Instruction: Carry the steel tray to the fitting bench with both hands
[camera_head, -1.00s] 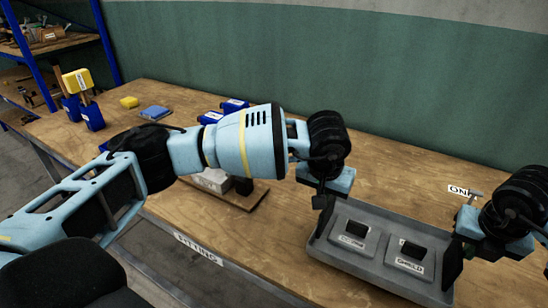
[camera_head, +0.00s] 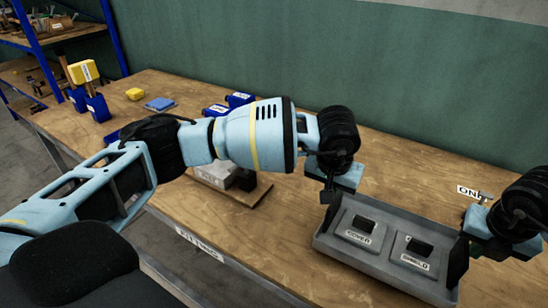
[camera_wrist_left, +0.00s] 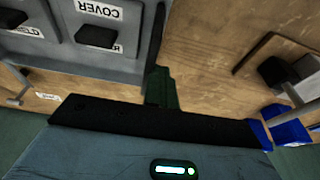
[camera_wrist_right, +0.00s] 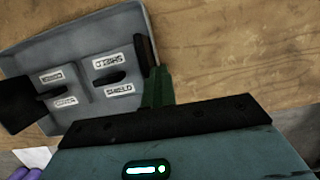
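The steel tray (camera_head: 385,280) is a shallow grey tray at the right of the head view, over the fitting bench (camera_head: 275,225). It holds two grey pieces with dark centres, labelled COVER (camera_head: 361,232) and SHIELD (camera_head: 414,256). My left gripper (camera_head: 329,190) is shut on the tray's left wall. My right gripper (camera_head: 460,250) is shut on its right wall. The wrist views show the tray wall at the left fingers (camera_wrist_left: 158,78) and the right fingers (camera_wrist_right: 152,76). I cannot tell whether the tray's underside touches the bench.
A grey block (camera_head: 214,173) on a wooden board lies left of the tray. A small label (camera_head: 470,191) lies near my right gripper. A green wall (camera_head: 330,70) stands behind.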

